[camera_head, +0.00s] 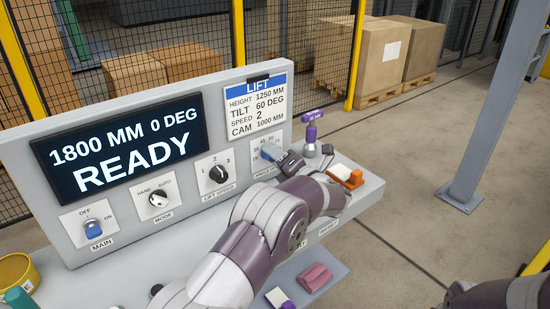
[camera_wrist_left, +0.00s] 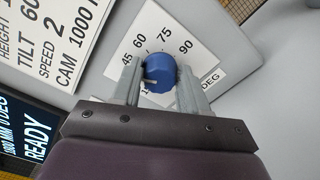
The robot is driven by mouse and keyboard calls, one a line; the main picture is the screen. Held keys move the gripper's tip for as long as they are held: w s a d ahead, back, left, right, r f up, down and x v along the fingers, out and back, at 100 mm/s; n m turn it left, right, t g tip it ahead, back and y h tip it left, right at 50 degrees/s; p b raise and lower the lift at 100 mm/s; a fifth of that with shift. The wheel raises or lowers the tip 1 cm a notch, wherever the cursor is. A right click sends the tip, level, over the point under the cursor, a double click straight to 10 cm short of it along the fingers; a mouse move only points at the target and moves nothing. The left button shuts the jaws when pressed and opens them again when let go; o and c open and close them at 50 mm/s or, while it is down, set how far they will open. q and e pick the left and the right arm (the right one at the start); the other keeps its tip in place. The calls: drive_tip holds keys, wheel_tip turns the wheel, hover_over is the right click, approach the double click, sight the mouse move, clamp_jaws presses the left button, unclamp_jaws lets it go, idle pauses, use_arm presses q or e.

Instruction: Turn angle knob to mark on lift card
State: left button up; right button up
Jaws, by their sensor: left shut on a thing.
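The blue angle knob (camera_wrist_left: 160,70) sits on a white dial plate (camera_wrist_left: 150,35) marked 45, 60, 75 and 90. My left gripper (camera_wrist_left: 163,84) is shut on the knob, one finger on each side. A white pointer line shows on the knob's lower left; I cannot tell which number it indicates. In the head view my left gripper (camera_head: 277,155) is at the panel's right end, with the knob mostly hidden. The lift card (camera_head: 256,105) reads tilt 60 DEG, height 1250 MM, speed 2, cam 1000 MM. My right gripper is not in view.
The display (camera_head: 120,145) reads 1800 MM, 0 DEG, READY. The main switch (camera_head: 93,229), mode knob (camera_head: 158,198) and lift speed knob (camera_head: 218,174) are left of my gripper. A purple-handled lever (camera_head: 311,133) and an orange part (camera_head: 354,179) stand to its right.

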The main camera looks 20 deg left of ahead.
use_arm(q)
drive_tip(key=shift+d+m+p, duration=0.1)
drive_tip(key=shift+m+p, duration=1.35)
drive_tip(key=shift+m, duration=3.15)
drive_tip(key=shift+f, duration=0.15)
drive_tip(key=o, duration=0.9)
drive_tip(key=shift+o, duration=0.2)
drive_tip(key=shift+d, duration=0.1)
drive_tip(key=b+v, duration=0.1)
drive_tip(key=v, duration=1.1)
drive_tip(key=shift+s+d+b, duration=0.2)
drive_tip(key=shift+d+b, duration=0.1)
drive_tip(key=shift+b, duration=0.1)
